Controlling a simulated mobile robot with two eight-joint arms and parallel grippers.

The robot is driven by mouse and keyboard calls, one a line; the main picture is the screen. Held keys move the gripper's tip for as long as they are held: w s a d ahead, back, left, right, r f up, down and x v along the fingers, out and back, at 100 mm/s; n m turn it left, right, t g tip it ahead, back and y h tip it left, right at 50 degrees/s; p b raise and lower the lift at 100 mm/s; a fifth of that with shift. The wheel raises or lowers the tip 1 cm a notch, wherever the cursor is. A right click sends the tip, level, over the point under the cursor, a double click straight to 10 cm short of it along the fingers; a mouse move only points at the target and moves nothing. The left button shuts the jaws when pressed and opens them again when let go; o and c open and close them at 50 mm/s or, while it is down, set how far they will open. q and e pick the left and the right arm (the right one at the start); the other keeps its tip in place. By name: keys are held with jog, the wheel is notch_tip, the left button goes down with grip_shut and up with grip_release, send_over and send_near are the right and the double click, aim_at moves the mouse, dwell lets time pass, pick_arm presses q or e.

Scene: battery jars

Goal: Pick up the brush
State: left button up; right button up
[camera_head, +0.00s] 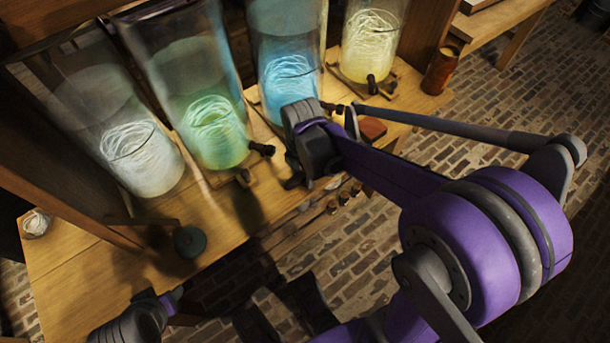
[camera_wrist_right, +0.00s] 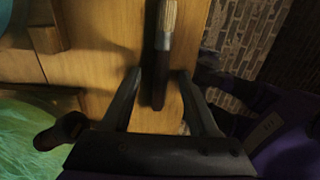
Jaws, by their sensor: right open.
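The brush (camera_wrist_right: 163,50) lies on the wooden bench, with a pale tan end at the top of the right wrist view and a dark handle running down from it. My right gripper (camera_wrist_right: 159,72) is open, its fingers on either side of the dark handle with a gap to each side. I cannot tell how high the fingers are above the bench. In the head view my right gripper (camera_head: 298,178) is at the bench's front edge, before the blue jar; the brush is not clear there. My left gripper (camera_head: 165,300) is at the lower left, away from the brush, its jaws unclear.
Glass jars with white (camera_head: 140,160), green (camera_head: 215,135), blue (camera_head: 290,85) and yellow (camera_head: 370,45) glowing coils stand along the bench (camera_head: 75,275). An amber jar (camera_head: 441,72) stands at the right end. A dark green round knob (camera_head: 190,242) is near the front edge.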

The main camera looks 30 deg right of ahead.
grip_shut()
jog(key=shift+r, duration=0.1)
dwell(0.4)
